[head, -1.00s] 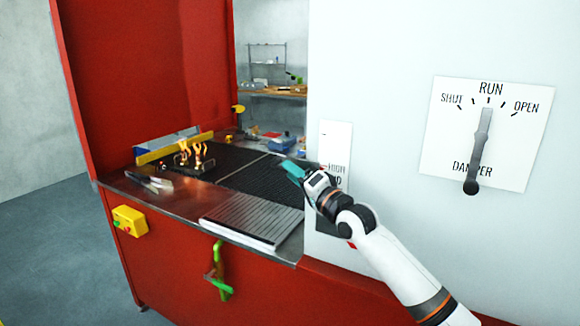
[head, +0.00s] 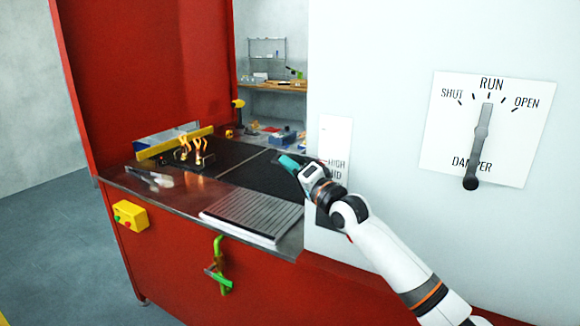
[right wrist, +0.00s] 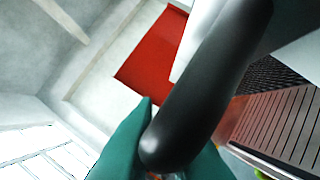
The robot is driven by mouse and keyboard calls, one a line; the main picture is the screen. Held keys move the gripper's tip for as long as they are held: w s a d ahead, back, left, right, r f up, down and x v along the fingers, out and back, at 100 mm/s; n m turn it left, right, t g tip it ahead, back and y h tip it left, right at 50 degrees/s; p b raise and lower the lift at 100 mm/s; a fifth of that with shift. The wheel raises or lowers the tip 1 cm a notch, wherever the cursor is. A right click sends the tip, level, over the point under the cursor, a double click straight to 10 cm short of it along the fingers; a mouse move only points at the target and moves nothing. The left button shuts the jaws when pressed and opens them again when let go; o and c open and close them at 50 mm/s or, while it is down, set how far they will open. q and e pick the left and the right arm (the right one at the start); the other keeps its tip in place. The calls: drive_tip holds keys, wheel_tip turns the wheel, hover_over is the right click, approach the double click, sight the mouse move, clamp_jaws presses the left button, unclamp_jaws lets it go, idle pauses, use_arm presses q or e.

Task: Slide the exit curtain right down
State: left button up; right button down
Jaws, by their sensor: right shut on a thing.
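My right gripper (head: 290,164) is at the left edge of the white wall, beside a plate (head: 334,145) marked HIGH and MID; the arm hides the plate's lower part. In the right wrist view its teal fingers are shut on the end of a thick black bar handle (right wrist: 212,85). In the head view the gripper hides this handle. I cannot clearly make out the exit curtain's outline or lower edge; a white panel (head: 322,240) shows below the gripper. My left gripper is not in view.
The dark mesh belt (head: 235,165) runs left of the gripper, with a ridged grey plate (head: 252,216) in front. Small flames (head: 190,148) show at its far left. A damper lever (head: 480,145) is on the wall. A yellow button box (head: 130,215) and green clamp (head: 218,265) are on the red front.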

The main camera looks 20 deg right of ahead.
wheel_tip(320, 180, down, 10)
drive_tip(key=b, duration=0.5)
drive_tip(key=shift+f+b, duration=0.25)
drive_tip(key=shift+b, duration=0.1)
drive_tip(key=c, duration=1.6)
unclamp_jaws()
drive_tip(key=shift+f, duration=0.1)
drive_tip(key=shift+o, duration=0.6)
drive_tip(key=b+v, duration=0.2)
drive_tip(key=v, duration=1)
